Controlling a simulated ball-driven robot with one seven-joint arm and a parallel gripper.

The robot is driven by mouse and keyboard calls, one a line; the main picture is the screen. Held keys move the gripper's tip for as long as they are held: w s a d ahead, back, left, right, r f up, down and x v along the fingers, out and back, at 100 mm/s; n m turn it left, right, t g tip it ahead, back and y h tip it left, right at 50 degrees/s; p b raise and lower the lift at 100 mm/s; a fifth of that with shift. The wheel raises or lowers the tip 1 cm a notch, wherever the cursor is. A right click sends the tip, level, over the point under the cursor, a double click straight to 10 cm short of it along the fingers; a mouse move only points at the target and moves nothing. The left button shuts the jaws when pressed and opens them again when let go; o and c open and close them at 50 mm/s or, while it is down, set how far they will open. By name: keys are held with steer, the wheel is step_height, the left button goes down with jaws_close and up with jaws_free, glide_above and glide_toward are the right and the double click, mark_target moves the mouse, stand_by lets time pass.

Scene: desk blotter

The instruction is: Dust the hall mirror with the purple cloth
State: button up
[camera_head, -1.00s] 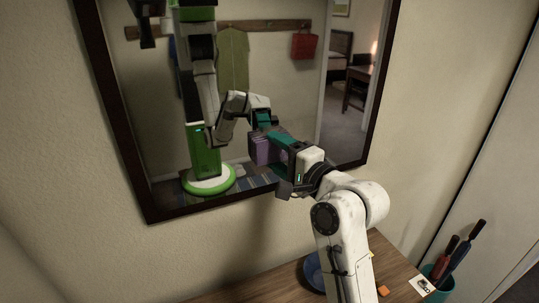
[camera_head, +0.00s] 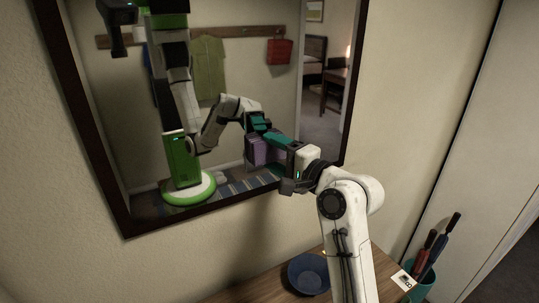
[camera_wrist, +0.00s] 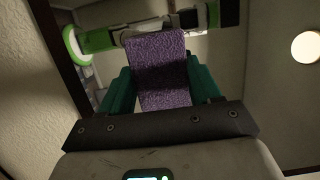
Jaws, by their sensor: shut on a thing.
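The purple cloth (camera_wrist: 162,70) fills the space between the teal fingers of my gripper (camera_wrist: 161,88) in the wrist view. My gripper (camera_head: 268,140) is shut on the cloth, which also shows in the head view (camera_head: 258,152). They are at the lower right part of the hall mirror (camera_head: 130,120), which has a dark frame and hangs on a beige wall. The cloth and its reflection overlap, so I cannot tell whether the cloth touches the glass. My green base and white arm are reflected in the mirror.
A wooden tabletop (camera_head: 262,287) lies below the mirror. The wall right of the mirror is bare.

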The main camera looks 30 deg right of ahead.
steer(key=d, duration=0.6)
stand_by(0.5)
steer(key=shift+a, duration=7.1)
steer(key=s, duration=0.6)
steer(key=shift+s+d, duration=0.1)
steer(key=shift+s, duration=0.05)
steer(key=shift+s, duration=1.35)
